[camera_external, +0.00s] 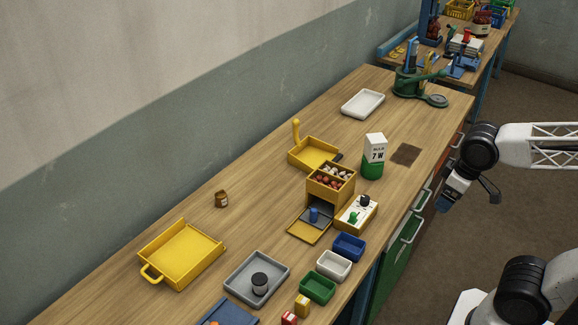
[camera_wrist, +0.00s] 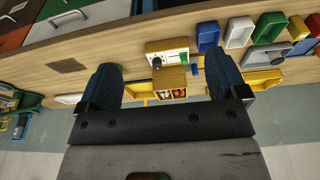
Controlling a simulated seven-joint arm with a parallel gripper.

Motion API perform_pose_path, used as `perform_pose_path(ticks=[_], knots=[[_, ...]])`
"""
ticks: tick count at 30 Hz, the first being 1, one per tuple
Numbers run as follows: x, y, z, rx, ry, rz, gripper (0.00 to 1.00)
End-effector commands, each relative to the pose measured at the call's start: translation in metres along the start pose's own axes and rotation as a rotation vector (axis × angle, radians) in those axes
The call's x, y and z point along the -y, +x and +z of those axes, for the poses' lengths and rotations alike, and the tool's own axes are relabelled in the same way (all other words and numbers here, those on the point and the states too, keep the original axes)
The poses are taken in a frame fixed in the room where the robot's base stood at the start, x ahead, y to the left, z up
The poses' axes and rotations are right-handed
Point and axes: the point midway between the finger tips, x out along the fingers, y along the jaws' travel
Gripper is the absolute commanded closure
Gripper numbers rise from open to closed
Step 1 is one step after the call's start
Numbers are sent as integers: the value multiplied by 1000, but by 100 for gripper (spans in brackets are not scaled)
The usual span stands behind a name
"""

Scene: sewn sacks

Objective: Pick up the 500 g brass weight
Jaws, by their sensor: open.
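I cannot pick out the 500 g brass weight for certain. A small brown, brass-like piece (camera_external: 221,199) stands alone on the wooden bench (camera_external: 120,262), left of centre in the external view; its marking is too small to read. A small yellow block (camera_external: 302,306) stands at the bench's front edge. My gripper (camera_external: 464,194) is off the bench's right side, in the air and well away from both. In the wrist view my gripper (camera_wrist: 163,72) is open, with nothing between its dark blue fingers.
A yellow box of red and white pieces (camera_external: 330,183) stands mid-bench beside a white-and-green carton (camera_external: 374,157). The back-left strip is mostly clear.

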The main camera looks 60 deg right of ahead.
Motion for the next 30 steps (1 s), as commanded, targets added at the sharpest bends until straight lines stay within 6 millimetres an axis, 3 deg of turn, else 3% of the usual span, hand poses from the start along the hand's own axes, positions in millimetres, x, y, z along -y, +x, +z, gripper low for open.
perform_pose_path(ticks=[14,18,30], knots=[[0,0,0,0,0,0,9],[0,0,0,0,0,0,28],[1,0,-4,5,11,-7,28]])
